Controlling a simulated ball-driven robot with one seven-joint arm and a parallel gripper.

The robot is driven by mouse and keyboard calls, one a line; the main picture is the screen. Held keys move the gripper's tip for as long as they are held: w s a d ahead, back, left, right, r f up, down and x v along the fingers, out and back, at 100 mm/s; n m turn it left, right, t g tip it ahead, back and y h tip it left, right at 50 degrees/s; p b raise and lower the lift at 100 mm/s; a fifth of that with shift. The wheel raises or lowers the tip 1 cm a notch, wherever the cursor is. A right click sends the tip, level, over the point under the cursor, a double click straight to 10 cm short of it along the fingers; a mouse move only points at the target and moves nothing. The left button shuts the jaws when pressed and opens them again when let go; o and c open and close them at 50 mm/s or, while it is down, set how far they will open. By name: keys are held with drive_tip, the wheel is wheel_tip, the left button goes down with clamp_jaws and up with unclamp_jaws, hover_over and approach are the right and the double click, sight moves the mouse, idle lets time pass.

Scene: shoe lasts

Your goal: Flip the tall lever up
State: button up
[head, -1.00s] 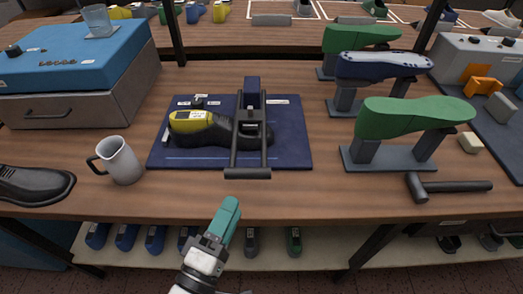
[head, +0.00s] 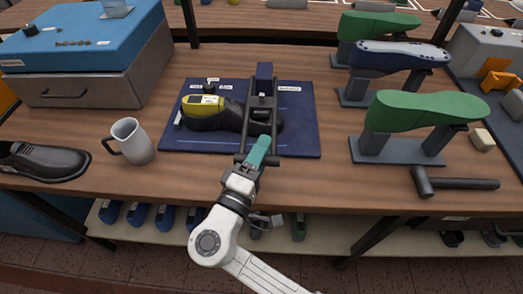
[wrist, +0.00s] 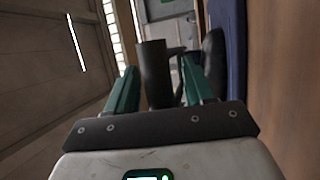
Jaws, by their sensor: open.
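The tall lever (head: 246,132) is a dark two-armed frame with a crossbar grip at its front end. It lies low, reaching forward from a navy upright block (head: 264,74) on the blue board (head: 305,135). My gripper (head: 261,143) is at the lever's front end and partly hides the crossbar in the head view. In the wrist view a dark bar (wrist: 155,72), which looks like the crossbar, stands between the two open teal fingers. A gap shows beside it, so they are not clamped on it.
A black and yellow shoe last (head: 215,113) lies on the board left of the lever. A grey mug (head: 132,141) and a black shoe (head: 40,160) are to the left. A green last on a stand (head: 420,110) and a hammer (head: 455,184) are to the right.

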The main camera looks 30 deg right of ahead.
drive_tip(key=shift+c, duration=0.5)
clamp_jaws()
